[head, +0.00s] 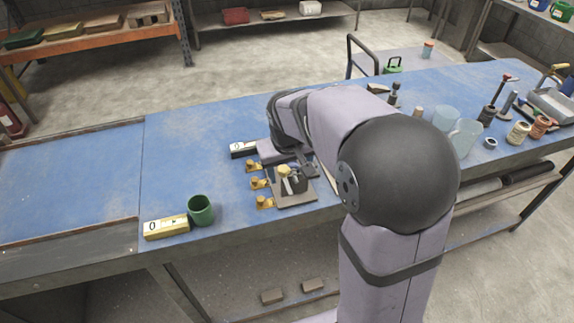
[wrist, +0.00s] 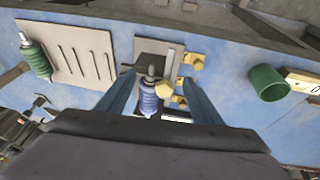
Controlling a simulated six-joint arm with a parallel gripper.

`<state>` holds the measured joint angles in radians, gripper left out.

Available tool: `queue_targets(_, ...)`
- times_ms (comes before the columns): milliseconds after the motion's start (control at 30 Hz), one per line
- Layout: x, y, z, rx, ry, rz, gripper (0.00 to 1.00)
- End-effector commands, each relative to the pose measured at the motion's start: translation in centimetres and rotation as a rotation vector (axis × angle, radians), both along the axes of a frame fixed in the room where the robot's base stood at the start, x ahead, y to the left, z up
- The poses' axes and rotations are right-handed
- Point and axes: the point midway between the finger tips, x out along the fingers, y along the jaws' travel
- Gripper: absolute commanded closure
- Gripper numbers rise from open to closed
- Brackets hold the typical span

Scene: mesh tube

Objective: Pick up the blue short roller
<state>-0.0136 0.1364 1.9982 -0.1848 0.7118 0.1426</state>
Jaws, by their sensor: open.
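The blue short roller (wrist: 148,96) shows in the wrist view, with a dark shaft end sticking out of its top. It appears between the two fingers of my gripper (wrist: 159,80), which are open and spread to either side of it. I cannot tell how far below the fingertips it lies. A brass hex knob (wrist: 163,88) is just to its right. In the head view my arm covers much of this area, and I cannot clearly make out the roller there.
A grey fixture plate (head: 294,197) with brass clamps (head: 258,184) lies near the roller. A green cup (head: 201,210) and a yellow block (head: 166,227) stand left at the table edge. A green roller (wrist: 38,60) lies beside a slotted plate (wrist: 80,54).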

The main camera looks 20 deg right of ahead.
Motion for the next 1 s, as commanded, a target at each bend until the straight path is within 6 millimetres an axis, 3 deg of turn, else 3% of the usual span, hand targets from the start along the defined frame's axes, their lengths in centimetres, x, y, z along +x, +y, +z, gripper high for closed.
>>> queue_targets(100,3.5,-0.4,0.6,-0.020,-0.058,-0.004,0.40)
queue_targets(200,5.4,-0.6,1.2,-0.030,-0.092,-0.008,0.40)
queue_targets(1000,6.7,-1.2,-1.2,-0.083,-0.083,0.037,0.40)
